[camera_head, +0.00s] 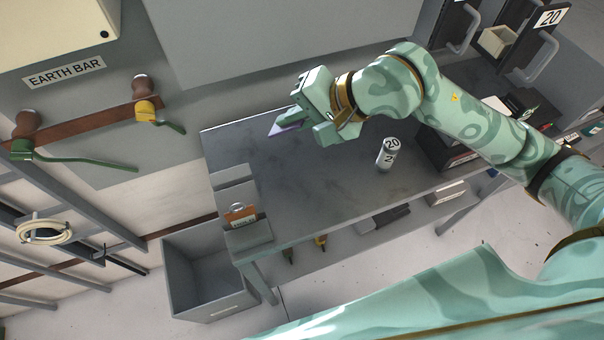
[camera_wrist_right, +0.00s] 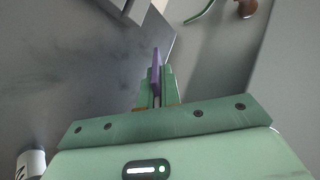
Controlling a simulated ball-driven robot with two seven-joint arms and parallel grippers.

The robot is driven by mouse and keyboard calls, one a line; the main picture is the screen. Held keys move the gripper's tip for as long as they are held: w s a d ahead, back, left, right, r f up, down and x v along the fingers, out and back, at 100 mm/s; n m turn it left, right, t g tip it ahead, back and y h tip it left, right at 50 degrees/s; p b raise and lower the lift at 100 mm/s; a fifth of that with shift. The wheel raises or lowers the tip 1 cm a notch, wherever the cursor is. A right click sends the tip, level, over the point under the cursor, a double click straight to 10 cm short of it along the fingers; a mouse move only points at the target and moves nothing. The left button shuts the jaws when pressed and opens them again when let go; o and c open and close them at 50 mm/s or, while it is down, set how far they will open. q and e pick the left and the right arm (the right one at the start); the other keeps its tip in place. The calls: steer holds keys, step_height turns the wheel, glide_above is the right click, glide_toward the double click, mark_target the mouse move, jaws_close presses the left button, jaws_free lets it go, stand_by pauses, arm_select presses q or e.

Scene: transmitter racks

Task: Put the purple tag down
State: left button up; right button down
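The purple tag (camera_head: 284,130) is thin and flat and sticks out from between the fingertips of my right gripper (camera_head: 297,121). In the right wrist view the purple tag (camera_wrist_right: 156,70) stands edge-on between the two green fingers, which are shut on it. The right gripper is over the far left part of the grey table (camera_head: 320,190). I cannot tell the exact gap between the tag and the tabletop. Part of the tag is hidden by the fingers. My left gripper is not in view.
A white numbered cylinder (camera_head: 387,155) stands on the table to the right. An orange-brown tag (camera_head: 240,214) is on a grey stand at the near left corner. A grey open bin (camera_head: 200,270) is below. The middle of the tabletop is clear.

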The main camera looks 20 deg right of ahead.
steer(key=f+b, duration=0.2)
steer(key=f, duration=0.1)
steer(key=f+b, duration=0.3)
steer(key=f, duration=0.1)
steer(key=d+f+b, duration=0.1)
steer(key=f+b, duration=0.1)
steer(key=f, duration=0.2)
steer(key=shift+f, duration=0.15)
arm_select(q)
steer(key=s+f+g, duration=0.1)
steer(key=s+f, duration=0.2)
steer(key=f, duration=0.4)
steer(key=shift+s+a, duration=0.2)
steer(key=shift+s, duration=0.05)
arm_select(e)
steer(key=c, duration=1.8)
jaws_free()
steer(key=shift+s, duration=0.1)
steer(key=p+v, duration=0.2)
steer(key=v, duration=0.6)
steer(key=shift+p, duration=0.3)
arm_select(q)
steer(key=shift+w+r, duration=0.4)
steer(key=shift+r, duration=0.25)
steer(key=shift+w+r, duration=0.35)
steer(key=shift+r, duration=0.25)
arm_select(e)
steer(key=shift+d, duration=0.1)
